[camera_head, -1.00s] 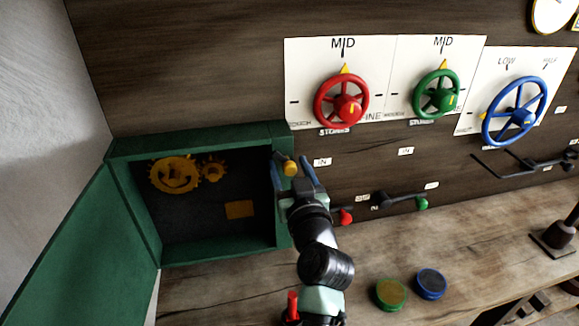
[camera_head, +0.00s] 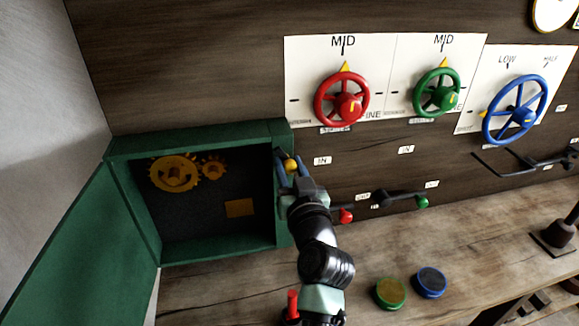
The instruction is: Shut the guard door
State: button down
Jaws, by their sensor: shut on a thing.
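The green guard door (camera_head: 75,252) stands wide open, swung out to the left of its green cabinet (camera_head: 200,137). Yellow gears (camera_head: 175,174) and a yellow plate (camera_head: 239,208) show inside the cabinet. My gripper (camera_head: 291,166) is at the cabinet's right edge, well away from the door. Its fingers are shut on a small yellow knob (camera_head: 291,165) there. The fingers partly hide the knob, and I cannot see how it is mounted.
Red (camera_head: 342,98), green (camera_head: 436,93) and blue (camera_head: 514,110) handwheels are on the wall to the right. Levers with red (camera_head: 346,216) and green (camera_head: 423,203) knobs sit below them. Green (camera_head: 390,294) and blue (camera_head: 430,283) round discs lie on the wooden bench (camera_head: 470,245).

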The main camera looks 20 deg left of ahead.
jog(key=m, duration=0.4)
jog(key=shift+r, duration=0.15)
jog(key=shift+m, duration=1.6)
jog(key=shift+d+r+m+p, duration=0.1)
jog(key=shift+r+m+p, duration=0.05)
jog(key=shift+m+p, duration=0.15)
jog(key=c, duration=0.6)
grip_release()
jog(key=shift+f, duration=0.2)
jog(key=shift+s+d+f, duration=0.15)
jog(key=shift+s+d, duration=0.1)
jog(key=shift+s, duration=0.25)
jog(key=shift+r+b+v, duration=0.2)
jog(key=shift+b+v, duration=1.25)
jog(key=shift+v, duration=4.5)
